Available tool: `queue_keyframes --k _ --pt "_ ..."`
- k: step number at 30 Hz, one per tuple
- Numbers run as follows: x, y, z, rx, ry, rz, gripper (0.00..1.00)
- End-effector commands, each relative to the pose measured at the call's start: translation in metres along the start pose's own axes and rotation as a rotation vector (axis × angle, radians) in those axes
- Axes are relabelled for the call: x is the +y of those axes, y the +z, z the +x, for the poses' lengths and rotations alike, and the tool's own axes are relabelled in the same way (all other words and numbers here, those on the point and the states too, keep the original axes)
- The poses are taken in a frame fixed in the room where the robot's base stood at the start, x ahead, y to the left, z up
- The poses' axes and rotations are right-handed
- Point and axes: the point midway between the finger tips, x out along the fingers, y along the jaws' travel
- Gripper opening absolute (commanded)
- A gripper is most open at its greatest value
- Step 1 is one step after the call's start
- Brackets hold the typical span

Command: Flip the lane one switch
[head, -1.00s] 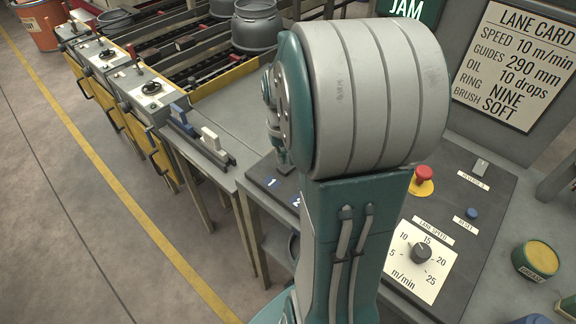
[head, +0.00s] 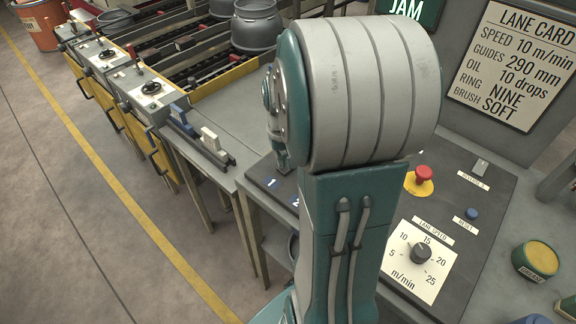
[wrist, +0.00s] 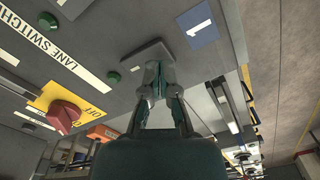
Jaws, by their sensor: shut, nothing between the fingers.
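In the wrist view a grey rectangular switch piece (wrist: 146,53) sits on the dark panel beside the blue label 1 (wrist: 198,25). My gripper (wrist: 155,82) is shut and empty, its fingertips at the near edge of that piece. I cannot tell whether they touch it or which way it is tipped. A white strip reading LANE SWITCH (wrist: 50,48) lies to the left. In the head view the label 1 (head: 272,183) shows at the panel's left end, with the gripper end of my arm (head: 283,160) just above it. My arm hides most of the lane switches.
A red rotary knob (wrist: 65,115) on a yellow OFF plate and a green button (wrist: 113,78) are left of my gripper. In the head view, a red stop button (head: 424,174), speed dial (head: 421,253) and grease tin (head: 537,259) stand right of my arm.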

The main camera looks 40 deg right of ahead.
Motion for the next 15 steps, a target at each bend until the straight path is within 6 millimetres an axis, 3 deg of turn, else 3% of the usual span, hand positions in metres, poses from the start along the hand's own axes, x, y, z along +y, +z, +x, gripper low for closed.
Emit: queue_keyframes --k 15 --pt "0.0000 0.0002 0.0071 -0.001 0.000 0.000 0.00"
